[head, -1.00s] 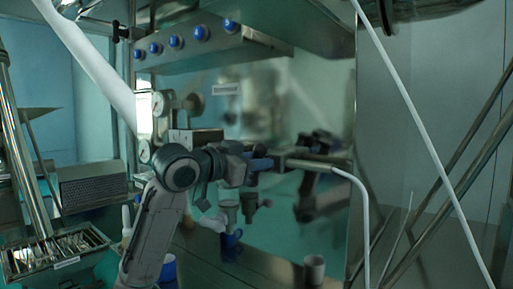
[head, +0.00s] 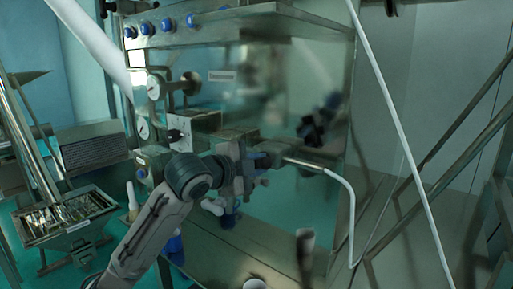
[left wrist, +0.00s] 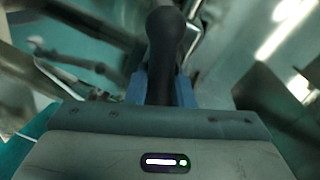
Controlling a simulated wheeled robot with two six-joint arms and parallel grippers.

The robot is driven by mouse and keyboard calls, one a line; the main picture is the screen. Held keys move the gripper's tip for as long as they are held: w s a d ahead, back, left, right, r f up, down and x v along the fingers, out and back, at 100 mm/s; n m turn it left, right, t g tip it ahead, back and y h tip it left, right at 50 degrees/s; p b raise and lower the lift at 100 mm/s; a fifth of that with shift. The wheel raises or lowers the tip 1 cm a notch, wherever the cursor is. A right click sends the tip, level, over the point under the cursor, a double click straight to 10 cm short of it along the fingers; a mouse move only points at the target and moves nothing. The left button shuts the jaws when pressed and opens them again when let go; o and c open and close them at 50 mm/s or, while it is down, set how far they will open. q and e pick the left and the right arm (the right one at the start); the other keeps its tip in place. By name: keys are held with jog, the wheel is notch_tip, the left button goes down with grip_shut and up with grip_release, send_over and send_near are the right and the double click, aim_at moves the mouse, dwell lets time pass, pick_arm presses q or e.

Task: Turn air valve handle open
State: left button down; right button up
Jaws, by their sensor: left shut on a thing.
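My left gripper (head: 258,163) is at the front of the steel cabinet, beside a metal pipe fitting (head: 300,162) with a white hose. In the left wrist view, a dark, round-ended handle (left wrist: 166,45) stands between the blue finger pads (left wrist: 160,88), and the gripper is shut on it. It looks like the air valve handle. In the head view the fingers and wrist hide most of the handle, so I cannot tell its exact angle. My right gripper is not in view.
A white hose (head: 352,215) hangs right of the fitting. A metal tray (head: 70,215) stands at the left. Diagonal steel bars (head: 440,150) cross the right side.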

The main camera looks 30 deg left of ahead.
pick_arm(q)
jog(key=shift+m+y+p, duration=0.3)
jog(key=shift+m+p, duration=0.8)
jog(key=shift+f+m+p, duration=0.2)
jog(key=shift+m+p, duration=0.15)
jog(key=shift+m, duration=0.05)
jog(key=c, duration=1.3)
grip_release()
